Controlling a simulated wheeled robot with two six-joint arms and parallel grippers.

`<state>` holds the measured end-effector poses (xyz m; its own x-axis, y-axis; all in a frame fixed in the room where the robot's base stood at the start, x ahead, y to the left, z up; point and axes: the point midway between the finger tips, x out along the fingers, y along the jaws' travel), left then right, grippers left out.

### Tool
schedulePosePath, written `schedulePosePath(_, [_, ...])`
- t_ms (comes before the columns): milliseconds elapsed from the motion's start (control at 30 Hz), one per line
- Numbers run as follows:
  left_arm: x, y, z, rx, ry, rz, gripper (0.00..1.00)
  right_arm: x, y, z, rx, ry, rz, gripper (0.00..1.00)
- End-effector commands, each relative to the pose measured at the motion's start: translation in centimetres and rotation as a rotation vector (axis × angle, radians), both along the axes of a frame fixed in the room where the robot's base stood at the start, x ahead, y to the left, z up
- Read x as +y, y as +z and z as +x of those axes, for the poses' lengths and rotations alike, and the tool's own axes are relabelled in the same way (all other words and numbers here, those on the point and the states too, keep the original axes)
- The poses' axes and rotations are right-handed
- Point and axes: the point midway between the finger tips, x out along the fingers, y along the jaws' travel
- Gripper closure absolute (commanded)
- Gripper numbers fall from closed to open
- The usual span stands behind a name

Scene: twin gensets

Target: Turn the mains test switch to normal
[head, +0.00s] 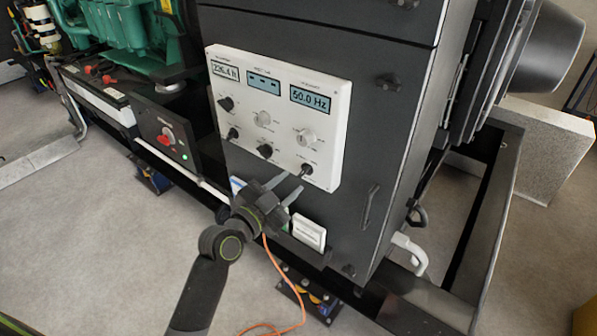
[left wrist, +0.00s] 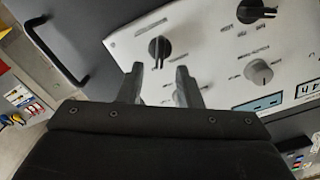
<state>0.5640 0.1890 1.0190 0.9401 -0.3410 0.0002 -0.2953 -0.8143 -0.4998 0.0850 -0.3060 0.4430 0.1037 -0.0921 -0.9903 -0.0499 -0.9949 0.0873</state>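The white control panel (head: 335,150) on the dark cabinet carries several black and pale knobs. I cannot read the labels, so I cannot tell which is the mains test switch. The lower right black knob (head: 306,169) is nearest my left gripper (head: 286,186). In the left wrist view, which shows the panel upside down, this knob (left wrist: 159,48) stands just beyond the fingertips (left wrist: 159,75). The fingers are apart with nothing between them. Another black knob (left wrist: 256,12) and a grey knob (left wrist: 258,72) are farther right there. My gripper hides part of the panel. My right gripper is not in view.
A smaller dark box with a red switch (head: 165,137) and green lamp is left of the panel. A cabinet handle (head: 370,205) is right of it. An orange cable (head: 272,255) hangs below the gripper. Floor (head: 110,250) is clear at lower left.

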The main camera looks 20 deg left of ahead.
Motion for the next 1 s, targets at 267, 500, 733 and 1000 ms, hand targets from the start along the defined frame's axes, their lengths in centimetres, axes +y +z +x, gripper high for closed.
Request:
schedulePosePath(267, [-1.2, 0.1, 3.4, 0.000, 0.000, 0.000, 0.68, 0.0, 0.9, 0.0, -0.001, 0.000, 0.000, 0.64])
schedulePosePath(500, [-1.5, 0.0, 4.1, 0.000, 0.000, 0.000, 0.68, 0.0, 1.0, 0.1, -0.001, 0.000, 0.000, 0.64])
schedulePosePath(733, [-1.5, 0.0, 4.1, 0.000, 0.000, 0.000, 0.72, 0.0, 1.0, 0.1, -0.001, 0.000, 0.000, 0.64])
schedulePosePath(1000, [-1.5, 0.0, 4.1, 0.001, 0.000, 0.000, 1.00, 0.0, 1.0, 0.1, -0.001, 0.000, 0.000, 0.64])
